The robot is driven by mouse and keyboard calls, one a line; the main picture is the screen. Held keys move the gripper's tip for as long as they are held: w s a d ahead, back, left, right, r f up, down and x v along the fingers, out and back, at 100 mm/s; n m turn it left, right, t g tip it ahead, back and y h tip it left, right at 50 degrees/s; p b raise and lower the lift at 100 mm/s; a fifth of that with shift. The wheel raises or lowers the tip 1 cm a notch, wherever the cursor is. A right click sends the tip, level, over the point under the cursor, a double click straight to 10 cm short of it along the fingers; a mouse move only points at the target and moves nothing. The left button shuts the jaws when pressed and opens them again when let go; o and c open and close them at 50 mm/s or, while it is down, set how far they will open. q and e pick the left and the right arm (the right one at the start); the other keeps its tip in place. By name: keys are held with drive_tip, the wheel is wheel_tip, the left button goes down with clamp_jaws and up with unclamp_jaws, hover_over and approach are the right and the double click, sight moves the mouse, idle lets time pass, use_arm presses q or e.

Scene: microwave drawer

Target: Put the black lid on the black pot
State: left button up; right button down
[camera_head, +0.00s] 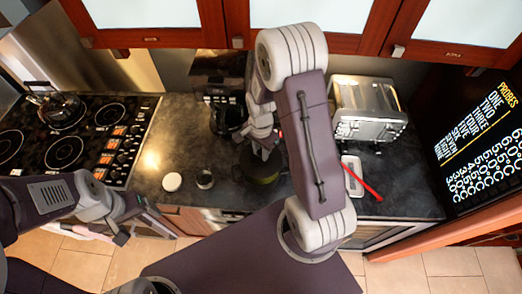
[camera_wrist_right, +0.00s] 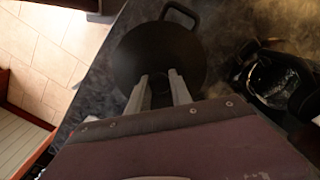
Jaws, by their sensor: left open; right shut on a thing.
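The black pot (camera_head: 264,177) stands on the dark counter below my right gripper, partly hidden by my right arm. In the right wrist view a pot loop handle (camera_wrist_right: 181,14) sticks out beyond a dark round disc, which looks like the black lid (camera_wrist_right: 146,50). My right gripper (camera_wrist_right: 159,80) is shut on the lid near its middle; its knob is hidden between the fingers. The lid is over the pot, but I cannot tell whether it touches the rim. My left gripper (camera_head: 124,226) is open and empty, low at the left in front of the counter.
A stove with a kettle (camera_head: 58,108) is at the left. A coffee maker (camera_head: 224,112) stands behind the pot and a toaster (camera_head: 368,107) to the right. A white round item (camera_head: 172,181) and a small cup (camera_head: 205,179) are left of the pot. A red-handled utensil (camera_head: 362,181) lies at the right.

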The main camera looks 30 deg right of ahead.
drive_tip(key=f+b, duration=0.2)
drive_tip(key=f, duration=0.1)
drive_tip(key=f+b, duration=0.1)
drive_tip(key=shift+w+d+f, duration=0.15)
drive_tip(key=shift+w, duration=0.1)
drive_tip(key=shift+s+f+b, duration=0.15)
drive_tip(key=shift+f+b, duration=0.25)
drive_tip(key=shift+f, duration=0.2)
drive_tip(key=shift+f, duration=0.5)
idle(1.2)
drive_tip(key=c, duration=0.6)
unclamp_jaws()
drive_tip(key=shift+r, duration=0.1)
